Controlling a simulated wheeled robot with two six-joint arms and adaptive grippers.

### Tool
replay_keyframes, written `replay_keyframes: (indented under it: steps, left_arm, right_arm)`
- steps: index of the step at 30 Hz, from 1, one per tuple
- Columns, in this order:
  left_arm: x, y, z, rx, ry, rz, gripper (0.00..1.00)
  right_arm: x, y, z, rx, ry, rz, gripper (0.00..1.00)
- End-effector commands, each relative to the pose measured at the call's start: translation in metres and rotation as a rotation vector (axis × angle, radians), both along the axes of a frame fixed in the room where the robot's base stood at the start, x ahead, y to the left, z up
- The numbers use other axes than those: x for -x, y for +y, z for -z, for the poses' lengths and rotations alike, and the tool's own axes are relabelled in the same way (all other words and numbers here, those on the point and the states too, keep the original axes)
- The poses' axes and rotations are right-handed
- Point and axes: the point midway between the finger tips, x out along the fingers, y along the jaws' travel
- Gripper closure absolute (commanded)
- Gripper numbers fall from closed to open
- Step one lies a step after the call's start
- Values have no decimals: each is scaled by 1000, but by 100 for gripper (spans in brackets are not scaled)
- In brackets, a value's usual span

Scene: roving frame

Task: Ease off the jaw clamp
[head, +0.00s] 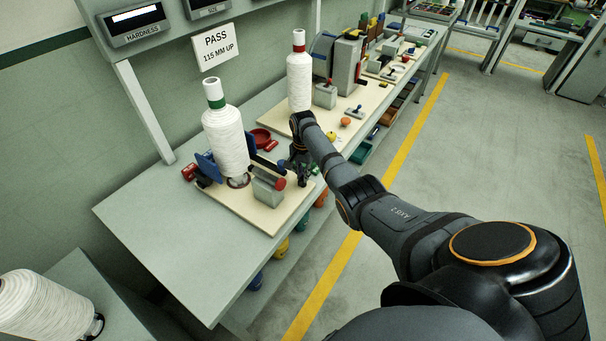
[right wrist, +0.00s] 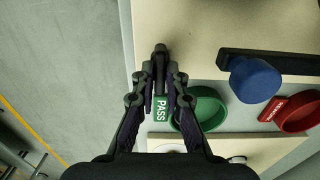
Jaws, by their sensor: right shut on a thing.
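My right gripper (head: 300,172) is at the right edge of the near cream board (head: 273,217), beside the test fixture there. In the right wrist view my right gripper (right wrist: 160,78) is shut on a slim dark handle (right wrist: 160,50), seen end-on over the board. Its lower part is hidden between the fingers. I cannot tell for sure that this handle belongs to the jaw clamp. The near fixture has a grey block (head: 267,192) with a red end, a dark bar and a blue plate. A white yarn cone (head: 226,142) stands there upright. My left gripper is out of view.
In the right wrist view a green tray (right wrist: 203,106), a red tray (right wrist: 294,112) and a blue knob (right wrist: 256,80) lie close by. A second cone (head: 299,80) stands on the farther board. Another cone (head: 42,306) is at lower left. The bench front (head: 175,235) is clear.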

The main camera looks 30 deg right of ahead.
Motion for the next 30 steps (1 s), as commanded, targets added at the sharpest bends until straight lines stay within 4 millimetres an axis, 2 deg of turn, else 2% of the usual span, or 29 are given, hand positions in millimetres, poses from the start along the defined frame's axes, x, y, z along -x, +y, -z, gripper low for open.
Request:
replay_keyframes:
  steps: [11,30]
  left_arm:
    - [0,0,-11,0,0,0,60]
    - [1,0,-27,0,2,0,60]
  right_arm:
    - [0,0,-2,-1,0,-195,100]
    - [-1,0,-2,0,-1,-799,100]
